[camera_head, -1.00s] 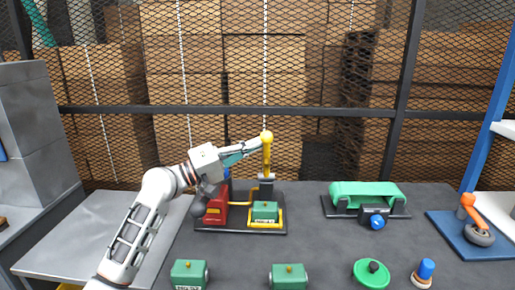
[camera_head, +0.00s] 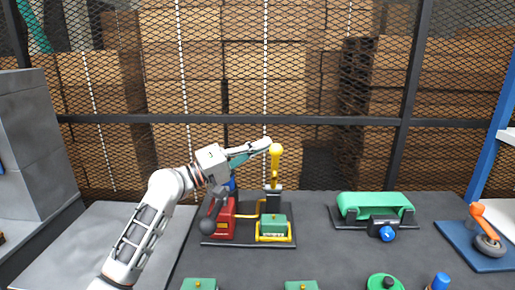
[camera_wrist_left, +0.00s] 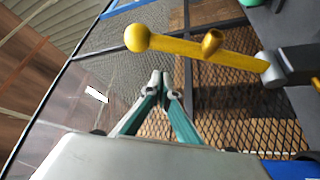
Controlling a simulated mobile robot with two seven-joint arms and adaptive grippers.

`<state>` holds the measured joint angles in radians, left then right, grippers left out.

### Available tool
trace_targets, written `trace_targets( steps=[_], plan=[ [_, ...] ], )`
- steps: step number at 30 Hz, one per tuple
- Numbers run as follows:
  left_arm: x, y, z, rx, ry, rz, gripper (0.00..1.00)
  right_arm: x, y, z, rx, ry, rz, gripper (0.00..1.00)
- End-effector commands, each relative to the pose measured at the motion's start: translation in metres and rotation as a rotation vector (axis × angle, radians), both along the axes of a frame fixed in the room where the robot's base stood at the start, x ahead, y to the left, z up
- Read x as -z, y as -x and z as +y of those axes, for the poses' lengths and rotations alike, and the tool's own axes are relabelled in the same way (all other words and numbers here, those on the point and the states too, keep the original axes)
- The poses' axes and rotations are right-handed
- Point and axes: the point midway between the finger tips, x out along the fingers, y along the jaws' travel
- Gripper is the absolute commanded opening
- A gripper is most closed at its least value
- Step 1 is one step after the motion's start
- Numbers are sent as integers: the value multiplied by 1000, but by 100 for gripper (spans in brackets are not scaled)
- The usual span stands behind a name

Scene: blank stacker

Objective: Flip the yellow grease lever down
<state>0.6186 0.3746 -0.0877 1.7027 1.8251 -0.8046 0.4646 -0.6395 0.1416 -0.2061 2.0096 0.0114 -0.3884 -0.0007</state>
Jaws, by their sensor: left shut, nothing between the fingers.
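The yellow grease lever (camera_head: 275,165) stands upright, with a round knob at its top, on a dark block at the back of the grease station. In the left wrist view the lever (camera_wrist_left: 190,48) runs across the top of the picture, from its ball knob to the grey pivot at right. My left gripper (camera_head: 267,143) is shut and empty, its tips close to the left of the knob. In the left wrist view its fingertips (camera_wrist_left: 160,78) are together, below the lever in the picture, with a visible gap. I cannot tell if it touches. My right gripper is not in view.
The station's dark base plate (camera_head: 215,242) carries a red box (camera_head: 222,219) and a green block (camera_head: 273,224) in a yellow frame. A green conveyor (camera_head: 372,204) stands to the right. A blue plate (camera_head: 458,240) holds an orange-handled caster. A mesh fence stands behind the table.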

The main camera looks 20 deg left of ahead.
Motion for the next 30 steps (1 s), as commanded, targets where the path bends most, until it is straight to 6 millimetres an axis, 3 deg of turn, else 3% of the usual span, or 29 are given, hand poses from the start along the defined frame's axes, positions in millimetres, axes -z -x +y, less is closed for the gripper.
trace_targets(
  steps=[2, 6, 15, 30],
  plan=[
    [-6, -1, -3, -1, 0, -3, 0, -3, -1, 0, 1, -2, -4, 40],
    [11, 22, 23, -3, -4, 5, 0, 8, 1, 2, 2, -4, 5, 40],
    [22, 57, 58, -1, -2, 4, 0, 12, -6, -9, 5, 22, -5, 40],
    [21, 67, 68, -1, 0, 0, 0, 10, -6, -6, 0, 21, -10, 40]
  ],
)
